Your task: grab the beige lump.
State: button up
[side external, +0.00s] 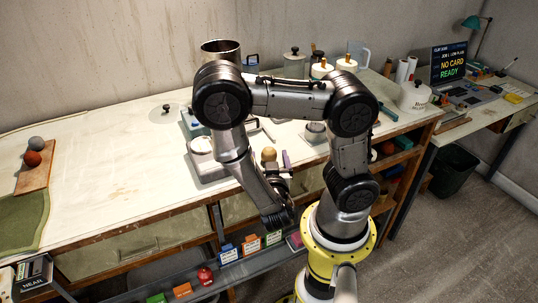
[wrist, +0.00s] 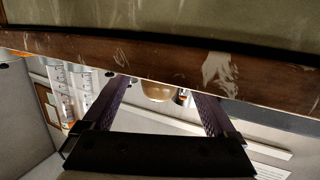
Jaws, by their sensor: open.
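The beige lump (side external: 269,154) is a rounded tan ball near the front edge of the bench in the side external view. My gripper (side external: 277,162) is low at that edge, with a purple finger just right of the lump. In the wrist view the lump (wrist: 158,91) shows between the two purple-padded fingers of my open gripper (wrist: 161,87). A brown wooden edge hides part of the lump there. I cannot tell whether either finger touches it.
A wooden edge (wrist: 120,60) crosses the wrist view close by. A scale-like device (side external: 201,147) stands left of the lump. Lidded pots (side external: 321,68) stand at the back. The bench's left part (side external: 110,165) is mostly clear.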

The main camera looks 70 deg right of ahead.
jog(key=shift+w+d+f, duration=0.1)
jog(key=shift+w+d, duration=0.1)
jog(key=shift+d, duration=0.35)
jog(key=shift+c, duration=0.4)
grip_shut()
